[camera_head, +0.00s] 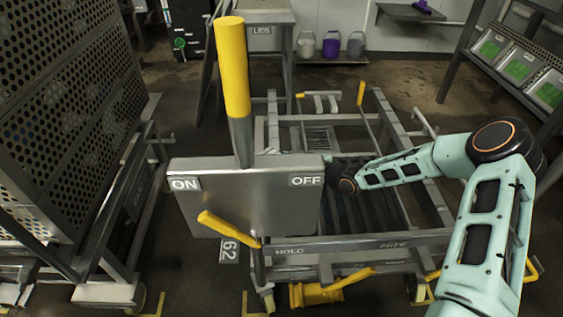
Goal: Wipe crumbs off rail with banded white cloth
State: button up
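My arm reaches in from the right over a grey metal cart frame (430,205). No banded white cloth can be made out. The cart has several metal rails, including a front bar (350,244) marked HOLD and FREE and a right side rail (404,133). I cannot tell which rail is meant, and no crumbs are discernible.
The ON/OFF box (247,198) carries a tall yellow-handled lever (233,70) and blocks the view behind it. A perforated rack (65,110) stands left. A LIDS table (262,22), buckets (331,45) and a shelf of green-marked bins (519,68) stand behind. Floor between is open.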

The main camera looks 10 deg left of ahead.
jog(key=shift+s+d+f, duration=0.15)
jog(key=shift+s+d, duration=0.45)
jog(key=shift+s, duration=1.8)
jog(key=shift+s+d+f, duration=0.1)
jog(key=shift+s+d, duration=0.55)
jog(key=shift+s, duration=1.75)
jog(key=shift+s+d+f, duration=0.15)
jog(key=shift+s+d, duration=0.45)
jog(key=shift+s, duration=1.8)
jog(key=shift+w, duration=0.1)
jog(key=shift+w+a+r+b, duration=0.1)
jog(key=shift+w+a+b, duration=0.35)
jog(key=shift+w, duration=1.9)
jog(key=shift+w+a+r+b, duration=0.1)
jog(key=shift+w+a, duration=0.65)
jog(key=shift+w, duration=1.65)
jog(key=shift+w+a+r+b, duration=0.1)
jog(key=shift+w+a+b, duration=0.35)
jog(key=shift+w, duration=1.9)
jog(key=shift+a, duration=0.15)
